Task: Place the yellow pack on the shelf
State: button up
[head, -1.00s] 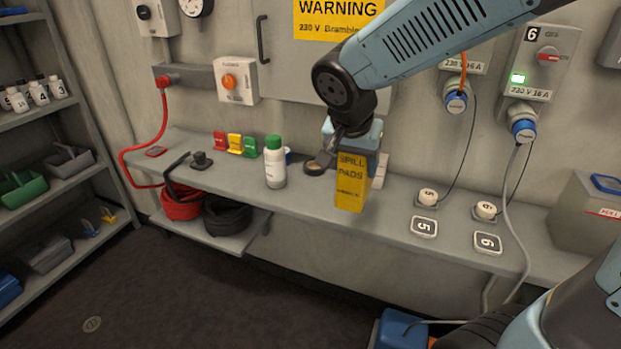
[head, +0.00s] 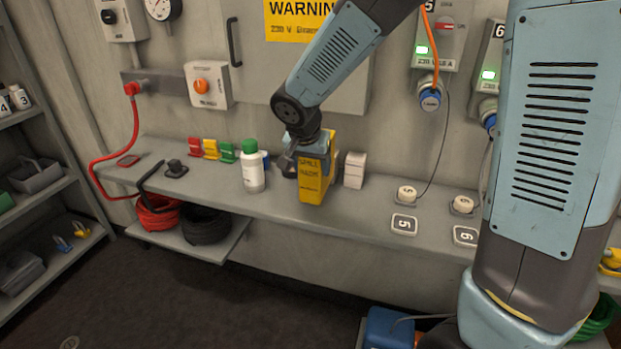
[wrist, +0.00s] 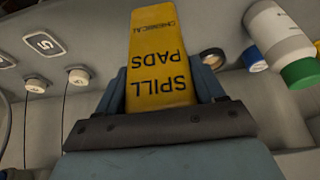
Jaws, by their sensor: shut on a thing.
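The yellow pack (head: 312,184), printed "SPILL PADS", is upright in my gripper (head: 312,152) in the head view. My gripper is shut on its upper part. The pack also shows in the wrist view (wrist: 158,50), between the two blue fingers. In the head view it is in front of or over the grey wall bench (head: 356,207), near its front edge. I cannot tell whether its base touches the bench. A grey shelf rack (head: 40,200) stands at the far left, only partly in view.
A white bottle with a green cap (head: 253,172) stands left of the pack. A small white box (head: 354,170) stands just right of it. Cables (head: 205,224) lie on a lower ledge. Bare bench lies between the white box and the numbered plate (head: 404,224).

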jog(key=shift+w+a+f, duration=0.25)
jog(key=shift+w+f, duration=0.7)
jog(key=shift+f, duration=1.8)
jog(key=o, duration=1.2)
jog(key=v, duration=1.2)
